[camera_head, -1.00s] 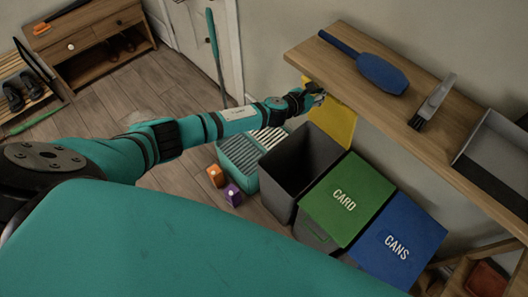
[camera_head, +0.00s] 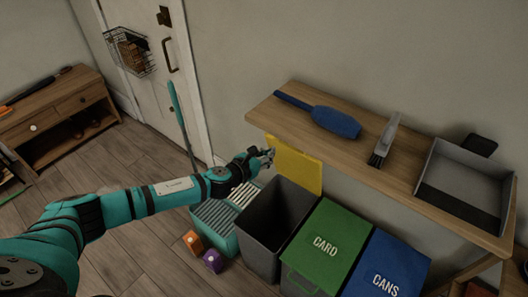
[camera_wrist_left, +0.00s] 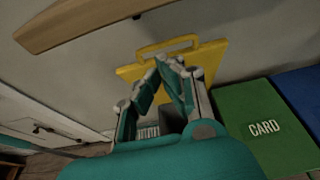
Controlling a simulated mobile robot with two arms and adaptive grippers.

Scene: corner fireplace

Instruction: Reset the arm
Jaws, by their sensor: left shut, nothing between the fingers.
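My left arm (camera_head: 150,199) reaches in from the left in the head view. Its gripper (camera_head: 269,155) is shut and empty, beside the raised yellow lid (camera_head: 296,168) of an open grey bin (camera_head: 265,245). In the left wrist view the fingertips of my left gripper (camera_wrist_left: 167,65) come together in front of the yellow lid (camera_wrist_left: 207,55). Whether the fingers touch the lid I cannot tell. My right gripper is not in view.
A wooden shelf (camera_head: 365,153) holds a blue duster (camera_head: 335,122), a grey brush (camera_head: 386,140) and a dustpan (camera_head: 466,182). Green CARD (camera_head: 325,225) and blue CANS (camera_head: 380,262) bins have shut lids. A teal crate (camera_head: 216,223) and two small boxes stand on the floor.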

